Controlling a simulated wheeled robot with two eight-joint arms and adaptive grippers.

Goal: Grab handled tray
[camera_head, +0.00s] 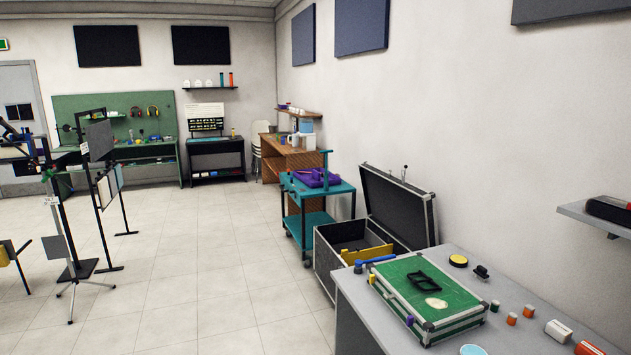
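A purple tray-like object (318,178) lies on the top shelf of a teal wheeled cart (327,190) near the middle of the room, against the right wall side. It is small at this distance; I cannot make out its handles clearly. Neither of my grippers is in view, and nothing shows in contact with the purple object.
A grey table (360,320) at the right front carries a green-topped case (450,305) and several small items. An open black case (345,240) stands between table and cart. Stands with panels (105,190) are at left. The tiled floor (215,265) between is clear.

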